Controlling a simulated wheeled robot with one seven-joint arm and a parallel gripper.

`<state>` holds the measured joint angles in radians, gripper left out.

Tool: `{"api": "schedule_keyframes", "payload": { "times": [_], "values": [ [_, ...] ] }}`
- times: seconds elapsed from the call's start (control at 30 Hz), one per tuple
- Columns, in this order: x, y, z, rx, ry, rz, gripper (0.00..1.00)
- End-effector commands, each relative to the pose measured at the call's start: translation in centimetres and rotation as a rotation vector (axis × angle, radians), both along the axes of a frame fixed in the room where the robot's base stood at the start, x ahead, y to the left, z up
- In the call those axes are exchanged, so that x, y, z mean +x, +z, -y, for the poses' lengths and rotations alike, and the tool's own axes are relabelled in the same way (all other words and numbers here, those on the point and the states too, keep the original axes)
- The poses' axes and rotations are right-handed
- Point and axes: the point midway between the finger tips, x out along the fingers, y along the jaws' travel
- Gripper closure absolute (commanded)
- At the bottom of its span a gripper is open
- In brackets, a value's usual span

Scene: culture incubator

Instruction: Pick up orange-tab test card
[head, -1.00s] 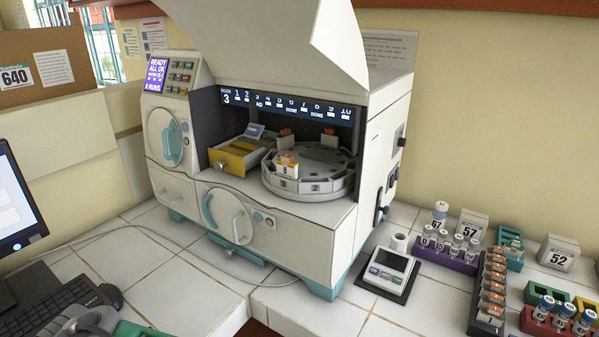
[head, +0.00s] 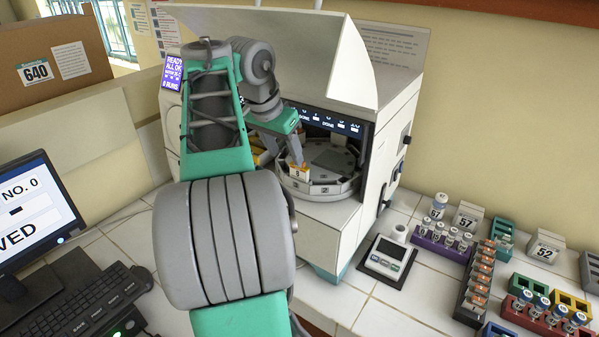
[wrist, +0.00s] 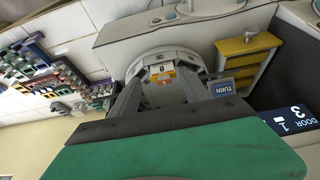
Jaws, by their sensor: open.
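A white test card with an orange tab (head: 299,173) stands at the front left of the grey round carousel (head: 325,188) inside the open incubator. In the wrist view the card (wrist: 162,72) shows orange and yellow near its top, between my two fingers. My gripper (head: 295,156) is open, reaching in from above with its fingertips close to the card. In the wrist view the gripper (wrist: 162,88) has a finger on each side of the card. I cannot tell whether either finger touches it. My arm hides much of the incubator's left side in the head view.
The raised lid (head: 310,50) overhangs the opening. A yellow drawer (wrist: 243,48) and a blue "TURN" sign (wrist: 222,87) are beside my gripper. A rack of orange-marked cards (head: 478,285), vials (head: 448,237) and a small scale-like device (head: 387,258) stand on the right counter.

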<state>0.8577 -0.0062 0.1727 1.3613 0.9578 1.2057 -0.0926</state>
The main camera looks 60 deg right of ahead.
Motion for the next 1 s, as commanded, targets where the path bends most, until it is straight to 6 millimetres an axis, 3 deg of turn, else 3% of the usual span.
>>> {"api": "schedule_keyframes", "payload": {
  "times": [0.27, 0.4, 0.53, 0.77, 1.0],
  "values": [
    [-0.5, 0.1, 3.6, 0.0, 0.001, -0.001, 0.45],
    [-0.8, -3.1, 4.6, 0.0, 0.002, -0.002, 0.45],
    [-0.9, -4.4, 5.3, -0.002, 0.002, 0.0, 0.45],
    [-0.8, -4.6, 5.4, -0.002, 0.004, 0.0, 0.45],
    [-0.8, -4.6, 5.4, -0.001, 0.004, 0.0, 0.64]
  ]
}}
